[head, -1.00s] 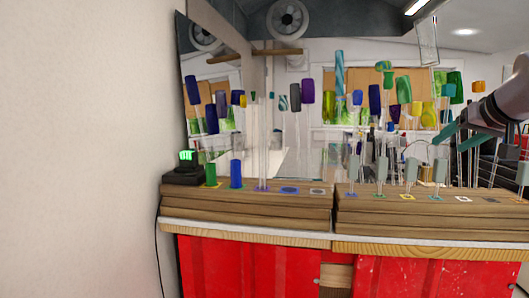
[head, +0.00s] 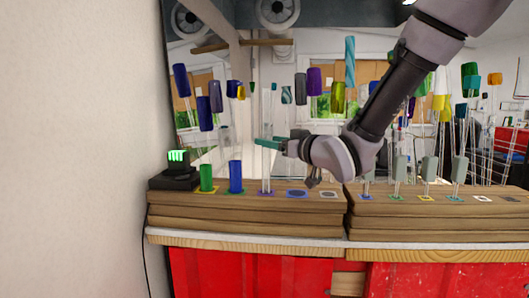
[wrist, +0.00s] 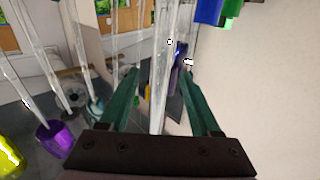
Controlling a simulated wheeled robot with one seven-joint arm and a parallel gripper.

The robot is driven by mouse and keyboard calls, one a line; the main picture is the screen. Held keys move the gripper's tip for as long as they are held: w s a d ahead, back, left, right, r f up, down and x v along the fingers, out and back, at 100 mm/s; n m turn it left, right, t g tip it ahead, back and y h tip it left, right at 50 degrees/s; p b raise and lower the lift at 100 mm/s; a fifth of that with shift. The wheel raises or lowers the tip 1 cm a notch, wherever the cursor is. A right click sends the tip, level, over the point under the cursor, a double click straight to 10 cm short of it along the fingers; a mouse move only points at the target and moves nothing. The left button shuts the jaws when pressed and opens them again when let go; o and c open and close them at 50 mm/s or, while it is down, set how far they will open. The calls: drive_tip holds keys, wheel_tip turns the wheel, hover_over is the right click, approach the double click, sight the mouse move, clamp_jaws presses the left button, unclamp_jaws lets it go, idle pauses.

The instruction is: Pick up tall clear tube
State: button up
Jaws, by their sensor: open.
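The tall clear tube (head: 267,172) stands upright on the left wooden stand, to the right of the short blue cylinder. My gripper (head: 268,142) is level with the tube's middle, reaching in from the right, with its teal fingers overlapping the tube in the head view. In the wrist view, a clear tube (wrist: 163,45) runs between the two open green fingers of my gripper (wrist: 160,72). Gaps show on both sides of it, so the fingers are not shut on it.
A green cylinder (head: 206,178) and a blue cylinder (head: 236,176) stand to the left of the tube, near a black device (head: 177,172) with a green display. Several glass rods with coloured tops hang or stand behind. The right stand (head: 440,217) holds several clear rods.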

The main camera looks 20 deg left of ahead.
drive_tip(key=x, duration=0.5)
drive_tip(key=shift+w+a+r, duration=0.1)
drive_tip(key=shift+w+a, duration=0.05)
drive_tip(key=shift+a, duration=0.15)
clamp_jaws()
